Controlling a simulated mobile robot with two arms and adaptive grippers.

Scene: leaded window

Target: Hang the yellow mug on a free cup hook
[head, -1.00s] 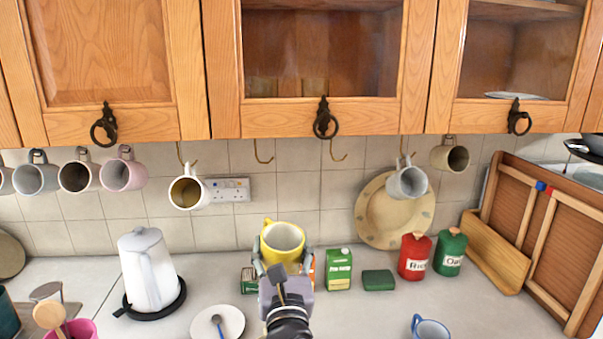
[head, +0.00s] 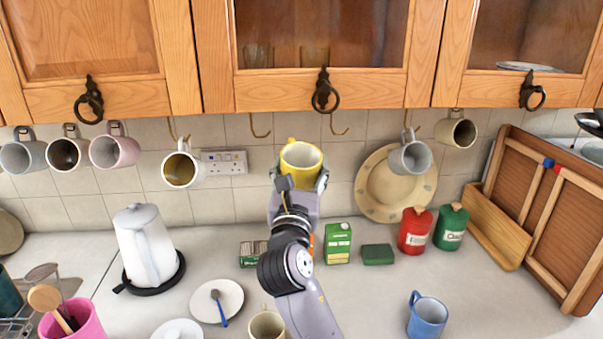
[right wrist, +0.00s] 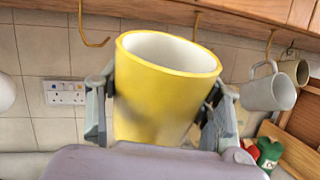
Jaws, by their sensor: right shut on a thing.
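The yellow mug (head: 300,156) is held by my right gripper (head: 299,178), raised above the counter and below the cabinet. In the right wrist view, the mug (right wrist: 160,95) sits between both fingers of the gripper (right wrist: 162,112), its white inside facing up and toward the camera. Its handle shows at the upper left of the rim in the head view. Two bare cup hooks hang above it: one hook (head: 260,130) to its left and one hook (head: 340,127) to its right. My left gripper is not in view.
A white mug (head: 182,168) hangs left of the bare hooks, a grey mug (head: 409,158) and a beige mug (head: 456,131) right. A round plate (head: 372,190) leans on the wall. A kettle (head: 146,245), green carton (head: 338,243), canisters (head: 415,231) and blue mug (head: 427,316) stand on the counter.

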